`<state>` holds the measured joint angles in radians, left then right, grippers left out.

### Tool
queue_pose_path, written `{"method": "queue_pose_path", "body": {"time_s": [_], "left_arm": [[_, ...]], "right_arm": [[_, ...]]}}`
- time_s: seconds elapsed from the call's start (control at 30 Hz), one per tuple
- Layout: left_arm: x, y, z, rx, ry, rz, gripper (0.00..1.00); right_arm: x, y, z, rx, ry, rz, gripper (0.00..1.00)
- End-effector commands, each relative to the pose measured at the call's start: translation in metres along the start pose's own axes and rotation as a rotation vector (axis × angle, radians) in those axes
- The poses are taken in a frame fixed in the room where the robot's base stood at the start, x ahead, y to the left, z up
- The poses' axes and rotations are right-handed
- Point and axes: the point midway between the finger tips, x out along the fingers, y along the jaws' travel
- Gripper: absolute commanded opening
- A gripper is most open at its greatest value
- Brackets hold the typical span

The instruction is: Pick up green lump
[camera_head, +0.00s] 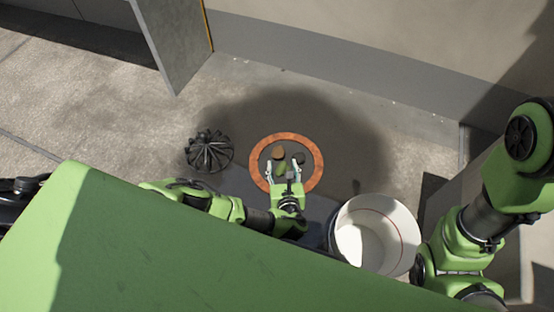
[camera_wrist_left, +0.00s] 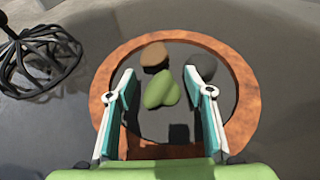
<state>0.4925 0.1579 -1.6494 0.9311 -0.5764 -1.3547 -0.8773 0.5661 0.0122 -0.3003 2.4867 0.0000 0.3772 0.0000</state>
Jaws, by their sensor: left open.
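A green lump (camera_wrist_left: 160,90) lies inside a copper-coloured ring (camera_wrist_left: 243,105) on the ground. It shows in the left wrist view between the two fingers of my left gripper (camera_wrist_left: 160,95), which is open with nothing between its pads that I can see held. In the head view the left gripper (camera_head: 284,170) reaches over the near part of the ring (camera_head: 318,162), and the green lump (camera_head: 280,167) shows small between its fingers. My right arm stands at the right, but its gripper is not in view.
A brown lump (camera_wrist_left: 154,55) and a dark grey lump (camera_wrist_left: 201,67) lie beyond the green one inside the ring. A black wire cage (camera_head: 210,151) stands left of the ring. A white bucket (camera_head: 350,240) stands at the right. A wall runs along the back.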

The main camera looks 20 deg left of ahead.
Motion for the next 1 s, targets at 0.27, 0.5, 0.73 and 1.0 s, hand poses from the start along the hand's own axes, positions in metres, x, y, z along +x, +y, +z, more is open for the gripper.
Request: {"method": "queue_pose_path", "body": {"time_s": [0.27, 0.5, 0.73, 1.0], "left_arm": [[-0.003, -0.002, -0.002, 0.0, 0.001, -0.002, 0.48], [-0.002, -0.002, -0.002, 0.0, 0.001, -0.001, 0.12], [-0.002, -0.002, -0.002, 0.0, 0.001, -0.001, 0.12], [-0.006, -0.002, 0.008, 0.0, 0.001, -0.001, 0.12]], "right_arm": [[0.001, -0.001, -0.001, -0.001, 0.004, -0.002, 0.4], [0.001, -0.001, -0.001, -0.001, 0.004, -0.002, 0.4], [0.001, -0.001, -0.001, -0.001, 0.004, -0.002, 0.4], [0.005, 0.002, 0.001, 0.001, 0.005, 0.003, 0.4]]}}
